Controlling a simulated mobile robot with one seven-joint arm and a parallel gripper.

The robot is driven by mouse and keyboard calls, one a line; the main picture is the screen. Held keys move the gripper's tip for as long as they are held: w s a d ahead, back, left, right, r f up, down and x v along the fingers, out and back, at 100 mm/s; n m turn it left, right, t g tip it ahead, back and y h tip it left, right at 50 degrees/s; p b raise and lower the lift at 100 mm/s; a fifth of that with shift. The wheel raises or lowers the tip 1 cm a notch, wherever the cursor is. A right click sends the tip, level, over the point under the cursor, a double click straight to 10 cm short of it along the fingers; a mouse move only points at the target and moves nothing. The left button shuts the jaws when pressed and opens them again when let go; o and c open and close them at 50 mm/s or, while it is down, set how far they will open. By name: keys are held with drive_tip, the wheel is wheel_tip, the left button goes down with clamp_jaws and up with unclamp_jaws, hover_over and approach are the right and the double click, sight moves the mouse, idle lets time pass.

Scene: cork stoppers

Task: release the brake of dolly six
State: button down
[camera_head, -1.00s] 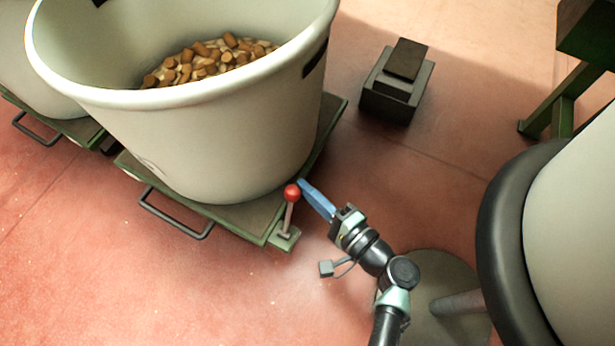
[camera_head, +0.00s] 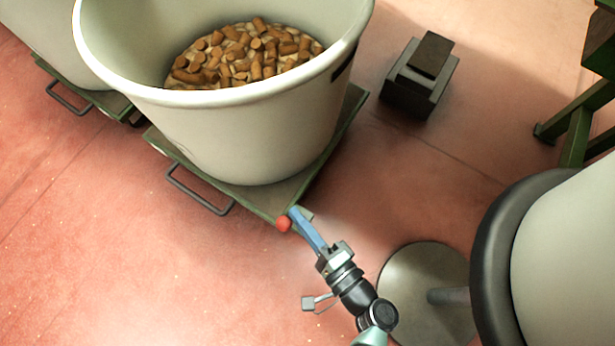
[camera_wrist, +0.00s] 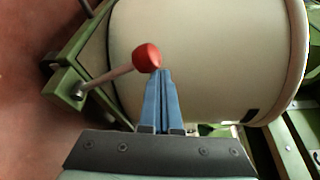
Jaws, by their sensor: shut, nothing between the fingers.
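The brake lever of the near dolly ends in a red ball knob (camera_head: 283,223). In the head view the knob hangs low, outside the dolly's front corner. In the wrist view the lever's grey rod (camera_wrist: 108,76) runs slanted from its green bracket (camera_wrist: 66,92) to the knob (camera_wrist: 146,57). My gripper (camera_head: 294,211) is shut and empty, its blue fingers together. The fingertips (camera_wrist: 164,73) are right beside the knob; I cannot tell whether they touch it. The green dolly (camera_head: 255,197) carries a large cream tub (camera_head: 240,140). I see no number on it.
Cork stoppers (camera_head: 245,52) fill part of the tub. A second dolly (camera_head: 108,102) stands at the left. A dark block (camera_head: 420,78) stands behind, a green stand (camera_head: 580,120) at right. The red floor in front is clear.

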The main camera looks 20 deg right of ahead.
drive_tip(key=shift+s+a+f, duration=0.25)
drive_tip(key=shift+s+a, duration=0.25)
drive_tip(key=shift+a, duration=0.15)
drive_tip(key=s+d+p, duration=0.4)
drive_tip(key=s+d, duration=0.2)
drive_tip(key=s, duration=0.1)
drive_tip(key=shift+r, duration=0.15)
idle(0.5)
drive_tip(key=shift+s+d, duration=0.1)
drive_tip(key=shift+s, duration=0.05)
